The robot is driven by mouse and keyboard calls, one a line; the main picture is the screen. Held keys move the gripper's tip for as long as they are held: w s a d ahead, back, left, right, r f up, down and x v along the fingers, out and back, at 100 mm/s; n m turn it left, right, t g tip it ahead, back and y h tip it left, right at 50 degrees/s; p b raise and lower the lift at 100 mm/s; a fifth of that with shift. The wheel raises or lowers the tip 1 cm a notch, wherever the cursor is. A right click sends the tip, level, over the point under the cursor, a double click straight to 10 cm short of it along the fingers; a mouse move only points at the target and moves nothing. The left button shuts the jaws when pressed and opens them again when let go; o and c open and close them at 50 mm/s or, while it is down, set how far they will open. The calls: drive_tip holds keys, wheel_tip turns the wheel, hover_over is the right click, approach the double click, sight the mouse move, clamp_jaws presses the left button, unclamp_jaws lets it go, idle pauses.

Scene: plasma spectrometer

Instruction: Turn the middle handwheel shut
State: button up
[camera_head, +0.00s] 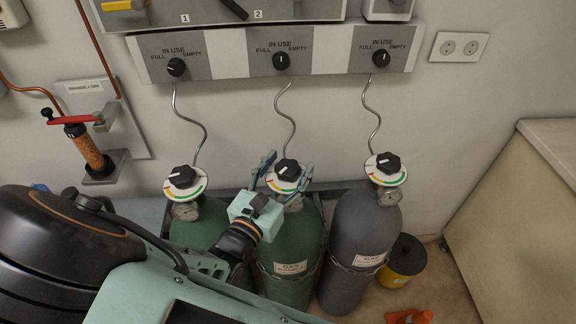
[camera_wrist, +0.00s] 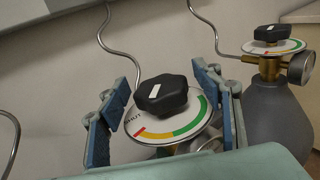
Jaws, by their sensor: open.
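The middle handwheel (camera_head: 287,169) is a black lobed knob with a white mark, above a round dial with red, yellow and green bands. It sits on top of the middle green gas cylinder (camera_head: 291,250). In the wrist view the handwheel (camera_wrist: 161,95) is in the centre, its white mark toward the upper left. My gripper (camera_head: 285,175) is open, with one blue-padded finger on each side of the handwheel. In the wrist view both fingers of my gripper (camera_wrist: 165,105) show gaps to the knob. The dial's lower edge is partly hidden.
A left handwheel (camera_head: 182,177) tops another green cylinder, and a right handwheel (camera_head: 388,163) tops a grey cylinder (camera_head: 360,235). Thin metal tubes rise to a wall panel (camera_head: 335,55) with selector knobs.

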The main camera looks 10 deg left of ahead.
drive_tip(key=shift+c, duration=0.7)
drive_tip(key=c, duration=1.1)
drive_tip(key=shift+o, duration=0.2)
drive_tip(key=shift+m+h+p, duration=0.3)
drive_tip(key=shift+m+h, duration=0.1)
drive_tip(key=shift+h, duration=0.2)
drive_tip(key=m+g+h+p, duration=0.1)
drive_tip(key=h, duration=0.1)
drive_tip(key=shift+m+g+h, duration=0.3)
drive_tip(key=shift+m, duration=0.1)
drive_tip(key=shift+m+g+h, duration=1.8)
drive_tip(key=shift+h, duration=0.4)
drive_tip(key=o, duration=1.2)
